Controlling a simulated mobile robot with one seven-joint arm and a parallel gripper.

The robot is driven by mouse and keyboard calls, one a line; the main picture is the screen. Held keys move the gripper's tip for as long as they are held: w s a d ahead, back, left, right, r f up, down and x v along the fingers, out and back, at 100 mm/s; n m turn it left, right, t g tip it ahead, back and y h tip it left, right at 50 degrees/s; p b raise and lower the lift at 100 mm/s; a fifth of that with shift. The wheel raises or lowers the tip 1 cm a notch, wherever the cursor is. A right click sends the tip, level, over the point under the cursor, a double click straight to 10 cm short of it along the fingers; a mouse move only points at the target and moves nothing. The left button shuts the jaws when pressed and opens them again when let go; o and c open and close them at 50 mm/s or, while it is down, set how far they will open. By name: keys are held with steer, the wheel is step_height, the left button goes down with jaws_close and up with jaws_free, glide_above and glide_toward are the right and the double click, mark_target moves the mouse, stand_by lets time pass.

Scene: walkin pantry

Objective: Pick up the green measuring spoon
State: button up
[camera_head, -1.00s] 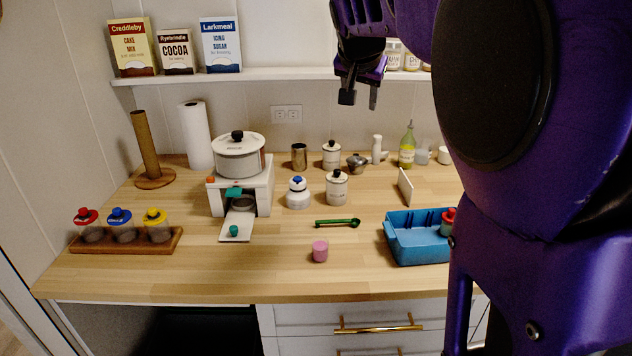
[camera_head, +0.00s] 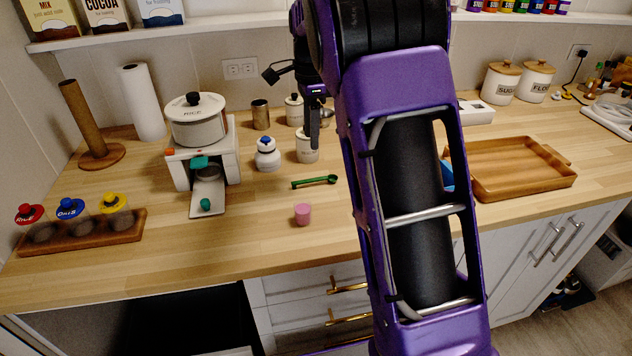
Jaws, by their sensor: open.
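The green measuring spoon (camera_head: 314,182) lies flat on the wooden counter in the middle of the picture. It is in full view, with a pink cup in front of it and a white lidded jar behind it. My gripper (camera_head: 294,98) is above and behind the spoon in the picture, over the row of jars. It is open and holds nothing. One dark finger points down in front of the white jar, and the other sticks out to the left. My purple arm covers the counter to the right of the spoon.
A pink cup (camera_head: 303,214), a white jar (camera_head: 307,146) and a white bottle with a blue top (camera_head: 266,154) stand near the spoon. A rice dispenser (camera_head: 203,160) stands left. A wooden tray (camera_head: 520,168) lies right. The blue bin (camera_head: 447,175) is mostly hidden. The front counter is clear.

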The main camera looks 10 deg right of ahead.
glide_above(314, 179)
steer(key=f, duration=0.5)
steer(key=f+b, duration=0.1)
steer(key=f, duration=0.1)
steer(key=shift+s+a+f, duration=0.1)
steer(key=shift+a+f, duration=0.1)
steer(key=shift+a, duration=0.05)
steer(key=f, duration=0.5)
steer(key=shift+d+b, duration=0.25)
steer(key=shift+b, duration=0.05)
steer(key=shift+c, duration=0.2)
jaws_close()
